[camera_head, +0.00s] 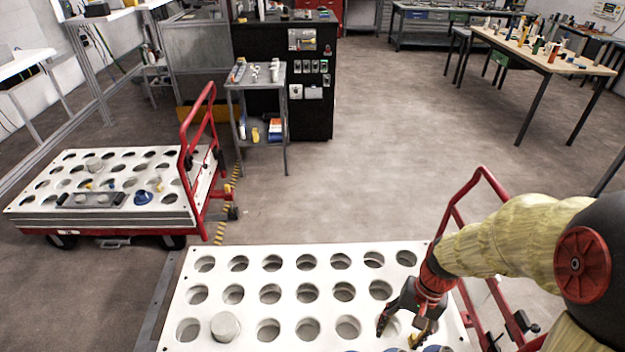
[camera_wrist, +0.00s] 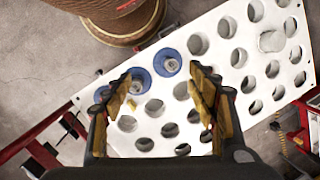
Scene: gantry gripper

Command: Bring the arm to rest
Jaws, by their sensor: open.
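My gripper (camera_head: 399,336) hangs over the right front part of a white board with rows of round holes (camera_head: 254,340). Its two fingers are spread apart, and no object shows held between them. In the wrist view my gripper (camera_wrist: 162,85) points down at the board (camera_wrist: 222,100), with holes visible between and beyond the fingers. Blue round pieces with grey centres sit on the board near the fingertips; one (camera_wrist: 167,62) shows clearly beyond them. Others are partly hidden by the left finger.
A grey cylinder (camera_head: 225,327) stands in a board hole at left. A red cart handle (camera_head: 449,215) rises behind my arm. Another red cart (camera_head: 100,215) with a holed board stands at left. A small grey side table (camera_head: 256,84) is farther back. Open floor (camera_head: 370,150) lies between.

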